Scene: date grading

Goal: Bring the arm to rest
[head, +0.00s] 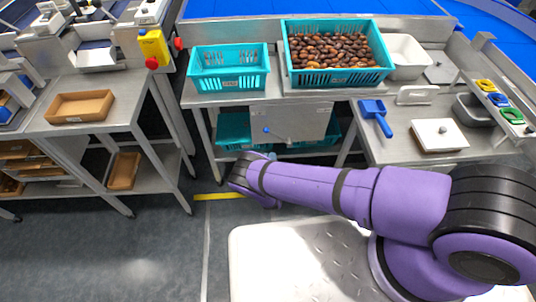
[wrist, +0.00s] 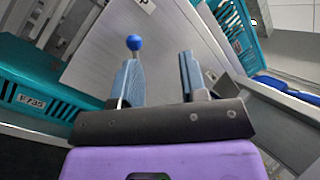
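My arm (head: 330,190) is purple with black bands and reaches left from its shoulder at the lower right, in front of the middle bench. In the head view my gripper cannot be made out beyond the far end of the arm. In the wrist view my gripper (wrist: 158,75) shows two blue-grey fingers standing well apart, with nothing between them. It points toward a grey panel (wrist: 95,62) under the bench. A blue ball knob on a thin rod (wrist: 134,42) appears just beyond the left finger; whether they touch cannot be told.
On the middle bench stand an empty teal crate (head: 228,82) and a teal crate full of dates (head: 340,77). Teal crates (wrist: 40,90) sit below. A blue scoop (head: 376,115) and a scale (head: 438,137) lie on the right bench. A brown tray (head: 80,106) is left. Open floor (head: 130,250) lies lower left.

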